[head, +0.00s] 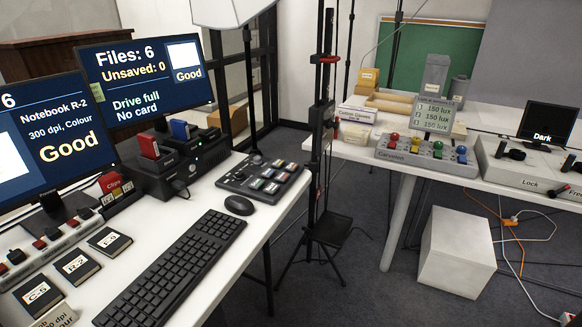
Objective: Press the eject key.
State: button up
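No key with a readable eject label shows. A dark key panel (264,181) with several white, blue and red-brown keys lies on the left desk, near its right edge; its key labels are too small to read. A black dock (178,168) behind it holds a red cartridge (148,146) and a blue cartridge (180,130), both upright. The screen (146,75) above reads "Files: 6", "Unsaved: 0", "Drive full" and "No card". My gripper is not in view.
A black keyboard (174,268) and a mouse (239,205) lie on the left desk. A dark stand (322,130) rises between the desks. The right table carries a box with coloured knobs (428,153). A white box (456,252) and loose cables are on the floor.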

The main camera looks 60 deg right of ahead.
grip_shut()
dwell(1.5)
